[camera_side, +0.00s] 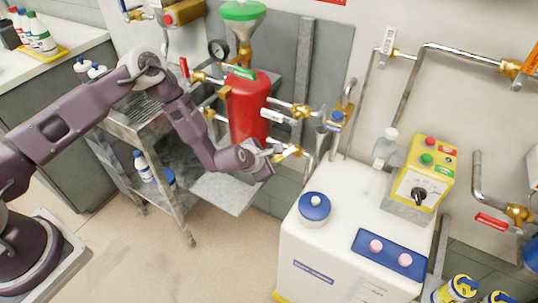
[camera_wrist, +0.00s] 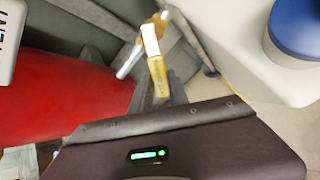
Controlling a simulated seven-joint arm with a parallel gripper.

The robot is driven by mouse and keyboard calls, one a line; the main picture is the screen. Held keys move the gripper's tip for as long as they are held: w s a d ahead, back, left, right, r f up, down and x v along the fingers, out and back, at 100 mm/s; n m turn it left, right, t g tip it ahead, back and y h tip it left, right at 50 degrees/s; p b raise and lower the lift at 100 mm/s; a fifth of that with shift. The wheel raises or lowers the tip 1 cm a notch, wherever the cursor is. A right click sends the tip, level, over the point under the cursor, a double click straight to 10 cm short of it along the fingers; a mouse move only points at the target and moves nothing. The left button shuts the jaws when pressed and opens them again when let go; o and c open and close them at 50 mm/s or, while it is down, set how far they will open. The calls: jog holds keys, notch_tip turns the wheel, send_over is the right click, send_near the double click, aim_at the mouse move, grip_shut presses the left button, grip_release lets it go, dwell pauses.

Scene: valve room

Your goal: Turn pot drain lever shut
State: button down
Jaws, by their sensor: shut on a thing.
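The red pot (camera_side: 248,108) stands upright at the centre of the side view, with brass valves on its sides. It fills the left of the wrist view (camera_wrist: 60,95). My gripper (camera_side: 272,156) is low at the pot's right side, by the drain valve. It is shut on the drain lever, a yellow bar with a white end that shows clearly in the wrist view (camera_wrist: 156,68). In the side view the lever is small and partly hidden by my gripper, so its exact angle is hard to tell.
A white cabinet (camera_side: 283,262) stands close on the right, with a blue-lidded jar (camera_side: 314,207) on top. A yellow control box (camera_side: 420,172) is behind it. A vent tag (camera_side: 272,115) and another brass valve (camera_side: 302,111) sit just above my gripper. A metal shelf (camera_side: 229,193) lies below.

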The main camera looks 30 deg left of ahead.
jog(key=shift+s+d+f+n, duration=0.15)
jog(key=shift+d+n, duration=0.5)
jog(key=shift+n, duration=0.55)
jog(key=shift+s+d+f+n, duration=0.1)
jog(key=shift+d+n, duration=0.55)
jog(key=shift+n, duration=0.55)
jog(key=shift+s+d+f+n, duration=0.15)
jog(key=shift+d+n, duration=0.5)
jog(key=shift+n, duration=0.55)
jog(key=c, duration=1.3)
grip_release()
jog(key=shift+o, duration=0.2)
jog(key=v, duration=0.7)
jog(key=shift+s, duration=0.1)
